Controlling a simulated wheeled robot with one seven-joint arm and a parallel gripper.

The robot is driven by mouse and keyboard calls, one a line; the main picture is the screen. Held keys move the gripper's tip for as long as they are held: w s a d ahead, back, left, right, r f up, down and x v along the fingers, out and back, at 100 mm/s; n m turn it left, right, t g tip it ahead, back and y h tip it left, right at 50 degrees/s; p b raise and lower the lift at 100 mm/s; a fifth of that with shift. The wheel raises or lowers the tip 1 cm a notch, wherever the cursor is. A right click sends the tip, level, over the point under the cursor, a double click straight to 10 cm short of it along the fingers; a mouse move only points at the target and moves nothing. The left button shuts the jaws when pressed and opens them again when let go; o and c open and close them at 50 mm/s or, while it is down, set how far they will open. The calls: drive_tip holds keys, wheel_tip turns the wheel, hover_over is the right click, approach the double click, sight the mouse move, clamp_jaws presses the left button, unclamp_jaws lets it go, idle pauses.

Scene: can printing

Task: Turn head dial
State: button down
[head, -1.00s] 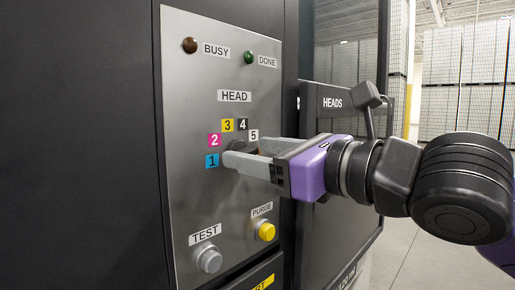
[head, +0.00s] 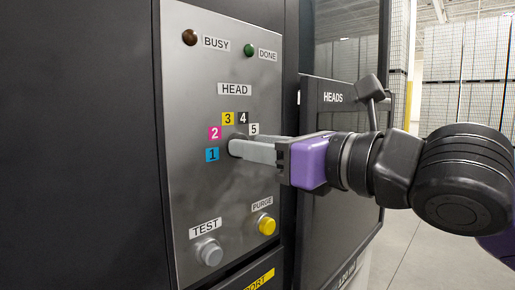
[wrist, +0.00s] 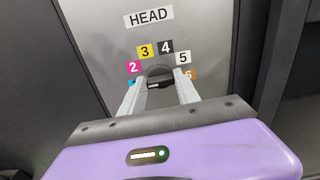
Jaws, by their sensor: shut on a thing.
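The head dial (wrist: 158,73) is a dark round knob on the grey panel below the HEAD label, with coloured number tags around it. In the wrist view, my gripper (wrist: 163,83) has one finger on each side of the dial and is shut on it. Tags 2 to 5 show clearly there; an orange 6 is beside the right finger and a blue tag is partly hidden by the left. In the head view, my gripper (head: 236,146) reaches in from the right and its fingers hide most of the dial. I cannot tell which number the dial points at.
Below the dial are a grey TEST button (head: 208,252) and a yellow PURGE button (head: 266,225). BUSY (head: 189,37) and DONE (head: 249,50) lamps sit above and look unlit. A dark HEADS door (head: 345,180) stands right of the panel, behind my arm.

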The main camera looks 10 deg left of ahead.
drive_tip(key=shift+f+n+p, duration=0.2)
drive_tip(key=shift+n+p, duration=0.45)
drive_tip(key=shift+n, duration=5)
drive_tip(key=shift+f+n+p, duration=0.15)
drive_tip(key=shift+n+p, duration=0.45)
drive_tip(key=shift+n, duration=5)
drive_tip(key=shift+f+n+p, duration=0.2)
drive_tip(key=shift+n+p, duration=0.45)
drive_tip(key=shift+n, duration=5)
drive_tip(key=shift+f, duration=0.1)
drive_tip(key=c, duration=1.1)
unclamp_jaws()
drive_tip(key=shift+o, duration=1.1)
